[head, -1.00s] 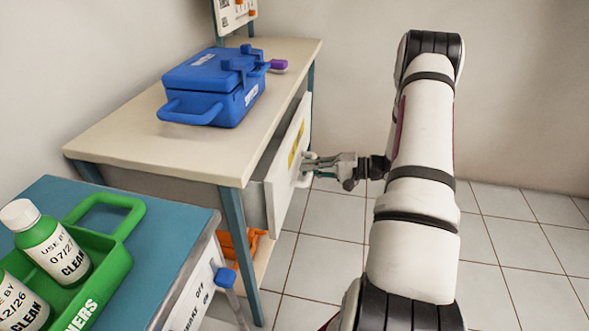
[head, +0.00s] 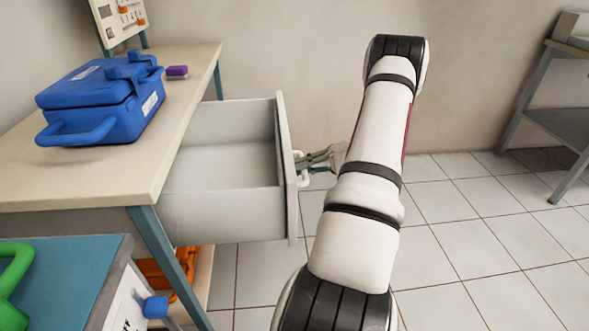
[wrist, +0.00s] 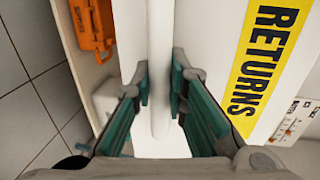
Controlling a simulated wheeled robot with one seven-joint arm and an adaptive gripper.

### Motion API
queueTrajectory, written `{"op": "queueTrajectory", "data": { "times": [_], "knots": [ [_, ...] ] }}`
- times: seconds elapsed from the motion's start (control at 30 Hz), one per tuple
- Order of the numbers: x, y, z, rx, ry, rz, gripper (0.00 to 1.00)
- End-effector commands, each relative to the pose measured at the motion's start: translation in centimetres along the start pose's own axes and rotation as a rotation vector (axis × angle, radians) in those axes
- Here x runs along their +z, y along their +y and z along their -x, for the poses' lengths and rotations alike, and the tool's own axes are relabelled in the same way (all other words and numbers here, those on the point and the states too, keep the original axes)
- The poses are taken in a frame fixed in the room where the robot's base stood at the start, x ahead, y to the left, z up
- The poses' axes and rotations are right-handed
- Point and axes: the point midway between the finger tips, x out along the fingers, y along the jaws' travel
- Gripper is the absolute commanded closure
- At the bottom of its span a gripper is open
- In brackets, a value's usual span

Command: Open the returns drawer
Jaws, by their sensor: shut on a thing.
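The returns drawer (head: 221,211) stands pulled well out of the cream-topped table, and its empty-looking inside shows in the head view. In the wrist view its white front carries a yellow RETURNS label (wrist: 262,62). My gripper (head: 307,166) is at the drawer front's outer side. In the wrist view my gripper (wrist: 160,88) has its green-padded fingers on either side of the white bar handle (wrist: 160,60), shut on it. In the head view the handle (head: 301,169) is partly hidden by the fingers.
A blue case (head: 103,103) and a purple object (head: 177,71) rest on the table (head: 150,170). An orange item (head: 170,274) is on the shelf below. A blue-topped unit (head: 75,275) stands at front left. A grey rack (head: 560,120) stands at right; tiled floor lies clear between.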

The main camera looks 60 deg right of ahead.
Motion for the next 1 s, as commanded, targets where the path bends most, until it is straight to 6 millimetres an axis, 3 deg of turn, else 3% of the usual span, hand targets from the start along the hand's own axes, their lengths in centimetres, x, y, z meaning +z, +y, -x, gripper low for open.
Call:
{"op": "queueTrajectory", "data": {
  "times": [0.27, 0.3, 0.4, 0.77, 1.0],
  "knots": [
    [0.0, 0.1, 0.0, 0.002, -0.001, -0.001, 1.00],
    [0.0, 0.1, 0.0, 0.002, -0.001, -0.001, 0.82],
    [0.0, 0.1, 0.0, 0.001, 0.000, -0.001, 0.65],
    [0.0, 0.0, 0.4, 0.001, 0.001, 0.000, 0.65],
    [-0.1, 0.1, 4.1, 0.002, 0.005, 0.002, 0.65]
  ]
}}
